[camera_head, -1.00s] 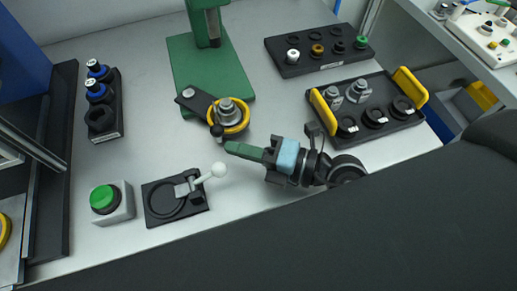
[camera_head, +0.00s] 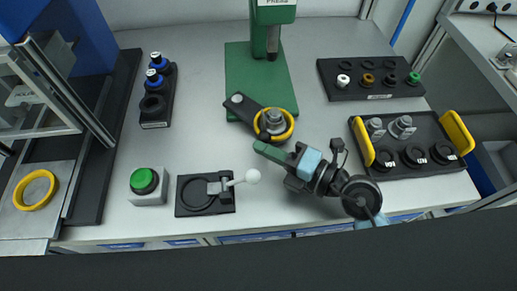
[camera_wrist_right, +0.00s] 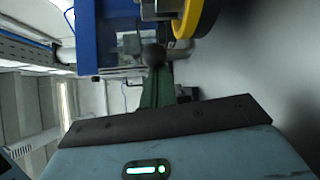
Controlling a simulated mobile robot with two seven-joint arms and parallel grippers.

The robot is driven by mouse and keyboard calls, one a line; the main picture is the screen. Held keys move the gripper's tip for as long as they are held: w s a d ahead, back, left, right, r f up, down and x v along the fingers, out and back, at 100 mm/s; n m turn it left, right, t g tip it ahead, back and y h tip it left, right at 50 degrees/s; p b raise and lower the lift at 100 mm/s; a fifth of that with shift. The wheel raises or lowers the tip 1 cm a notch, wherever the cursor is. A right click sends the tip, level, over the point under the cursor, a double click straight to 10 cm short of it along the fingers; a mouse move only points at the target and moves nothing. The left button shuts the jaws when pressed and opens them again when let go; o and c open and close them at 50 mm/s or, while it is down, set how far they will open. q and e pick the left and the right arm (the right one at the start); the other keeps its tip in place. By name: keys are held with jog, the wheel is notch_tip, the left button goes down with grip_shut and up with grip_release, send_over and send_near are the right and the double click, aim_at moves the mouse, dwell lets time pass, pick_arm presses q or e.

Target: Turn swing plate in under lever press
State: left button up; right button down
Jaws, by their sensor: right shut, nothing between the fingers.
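The swing plate (camera_head: 247,109) is a dark arm pivoted on the green base of the lever press (camera_head: 266,30). Its free end bears a yellow ring (camera_head: 290,129) with a metal part (camera_head: 273,118) in it, standing out to the front right of the press ram. A black ball knob (camera_head: 264,135) is at its front edge. My right gripper (camera_head: 259,148) is shut and empty, its green fingers just in front of the knob. In the right wrist view the knob (camera_wrist_right: 153,55) appears just beyond the fingertips (camera_wrist_right: 157,78); contact is unclear. My left gripper is not in view.
A small fixture (camera_head: 190,210) with a white-ball lever and a green button box (camera_head: 147,187) stand at front left. A black rack (camera_head: 155,122) is at left. A tray with yellow handles (camera_head: 363,140) and a black parts block (camera_head: 345,92) are at right.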

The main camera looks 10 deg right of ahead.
aim_at(289, 136)
jog(key=d, duration=0.1)
jog(key=w+d+p, duration=0.1)
jog(key=d, duration=0.2)
jog(key=shift+w+r, duration=0.2)
jog(key=shift+w, duration=0.2)
jog(key=shift+w+d, duration=0.25)
jog(key=shift+d, duration=0.05)
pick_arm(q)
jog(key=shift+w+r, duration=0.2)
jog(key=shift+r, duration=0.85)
pick_arm(e)
jog(key=shift+f, duration=0.15)
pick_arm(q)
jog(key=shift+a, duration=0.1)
